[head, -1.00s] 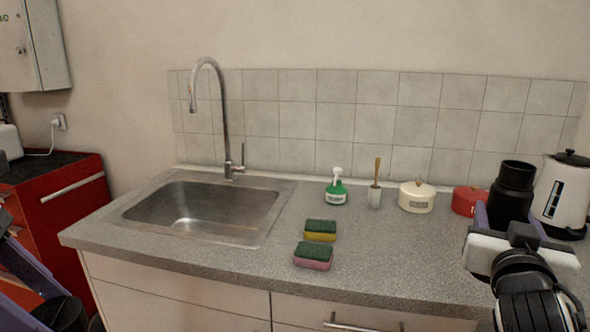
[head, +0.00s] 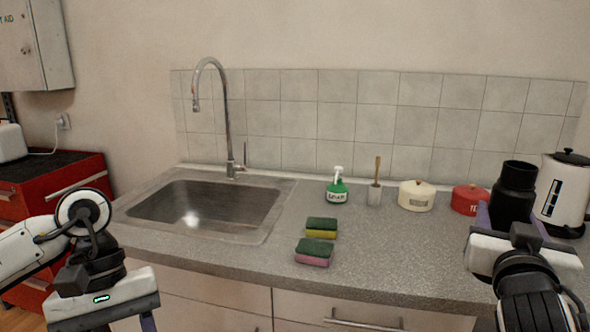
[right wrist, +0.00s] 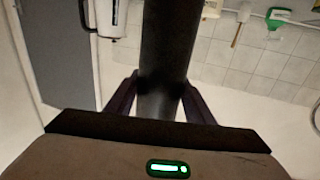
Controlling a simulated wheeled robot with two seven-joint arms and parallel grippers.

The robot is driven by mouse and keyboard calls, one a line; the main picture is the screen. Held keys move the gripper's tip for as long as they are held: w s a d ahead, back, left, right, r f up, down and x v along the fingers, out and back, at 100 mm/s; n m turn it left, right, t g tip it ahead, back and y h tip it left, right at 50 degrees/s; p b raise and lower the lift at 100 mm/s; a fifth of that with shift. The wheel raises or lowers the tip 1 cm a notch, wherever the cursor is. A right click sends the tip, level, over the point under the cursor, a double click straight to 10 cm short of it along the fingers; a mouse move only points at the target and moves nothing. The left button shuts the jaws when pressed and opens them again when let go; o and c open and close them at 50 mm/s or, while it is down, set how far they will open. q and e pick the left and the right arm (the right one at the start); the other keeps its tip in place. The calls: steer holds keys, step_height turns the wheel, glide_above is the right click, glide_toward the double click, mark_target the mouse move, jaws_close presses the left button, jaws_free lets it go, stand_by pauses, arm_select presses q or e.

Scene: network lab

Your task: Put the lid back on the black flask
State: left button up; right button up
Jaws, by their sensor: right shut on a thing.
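The black flask (head: 513,190) stands upright at the right of the counter in the head view. My right gripper (head: 512,218) is shut around it, with a finger on each side. The right wrist view shows the dark flask body (right wrist: 165,50) between the two fingers (right wrist: 160,103). The flask's top is wide and dark, and I cannot see into it. I cannot make out a separate flask lid in either view. My left gripper (head: 105,305) is at the lower left, in front of the counter; its fingers run out of the frame.
A white kettle (head: 564,190) stands right of the flask. A red pot (head: 468,200), cream pot (head: 416,197), brush holder (head: 374,197) and green soap bottle (head: 337,192) line the back. Two sponges (head: 315,252) lie mid-counter, right of the sink (head: 200,208). The counter between sponges and flask is clear.

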steer(key=shift+s+a+f, duration=0.35)
steer(key=shift+s+f, duration=0.1)
steer(key=shift+f, duration=0.15)
arm_select(q)
steer(key=f+m, duration=0.1)
steer(key=m, duration=0.1)
steer(key=d+f+m+y, duration=0.1)
steer(key=m, duration=0.1)
steer(key=s+f+m+y, duration=0.1)
steer(key=m, duration=0.1)
steer(key=shift+d+f+g, duration=0.15)
steer(key=shift+d+g, duration=0.15)
arm_select(e)
steer(key=s+a+f+n+t+y, duration=0.2)
steer(key=s+a+f+n+y, duration=0.3)
steer(key=s+a+f, duration=0.9)
step_height(320, 180, down, 4)
steer(key=s+y, duration=0.2)
steer(key=y, duration=0.1)
steer(key=shift+s+r+n, duration=0.2)
steer(key=shift+s+n, duration=0.1)
steer(key=shift+s, duration=0.05)
steer(key=w+a+n+g+y, duration=0.4)
steer(key=a+n+y, duration=0.4)
steer(key=a+y, duration=0.4)
steer(key=shift+a+r, duration=0.45)
steer(key=shift+a, duration=1.1)
